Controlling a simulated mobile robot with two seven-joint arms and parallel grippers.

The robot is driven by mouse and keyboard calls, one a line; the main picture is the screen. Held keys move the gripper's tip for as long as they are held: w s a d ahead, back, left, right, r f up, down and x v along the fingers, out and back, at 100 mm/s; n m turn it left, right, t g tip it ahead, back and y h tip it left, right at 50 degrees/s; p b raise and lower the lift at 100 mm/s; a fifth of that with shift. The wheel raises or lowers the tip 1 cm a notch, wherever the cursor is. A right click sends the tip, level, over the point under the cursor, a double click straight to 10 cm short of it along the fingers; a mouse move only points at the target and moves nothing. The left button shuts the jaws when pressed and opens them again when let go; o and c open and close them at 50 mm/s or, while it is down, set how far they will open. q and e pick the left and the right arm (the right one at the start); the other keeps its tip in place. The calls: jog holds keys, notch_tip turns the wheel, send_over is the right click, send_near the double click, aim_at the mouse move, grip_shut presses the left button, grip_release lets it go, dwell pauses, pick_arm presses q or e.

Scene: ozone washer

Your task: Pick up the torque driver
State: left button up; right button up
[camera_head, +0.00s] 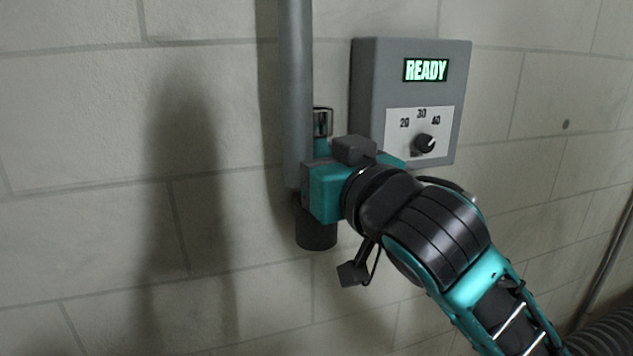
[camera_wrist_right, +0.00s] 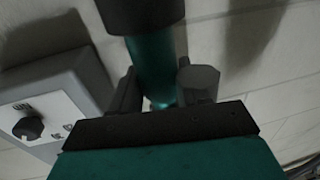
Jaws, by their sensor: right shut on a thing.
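The torque driver appears to be the upright tool with a dark lower end (camera_head: 316,234) and a teal part just above my right gripper (camera_head: 312,180) in the head view. In the right wrist view, its teal shaft (camera_wrist_right: 150,62) and dark end (camera_wrist_right: 140,14) show. My right gripper also shows there (camera_wrist_right: 161,92), with one finger on each side of the shaft, shut on it. The gripper body hides the driver's middle in the head view. My left gripper is not in view.
A grey control box (camera_head: 382,85) on the block wall reads READY and has a dial (camera_head: 424,144) marked 20, 30, 40. It is close to the right gripper. A vertical grey pipe (camera_head: 297,85) runs down beside the driver. The wall at left is bare.

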jog(key=c, duration=0.6)
grip_shut()
jog(key=shift+r, duration=0.2)
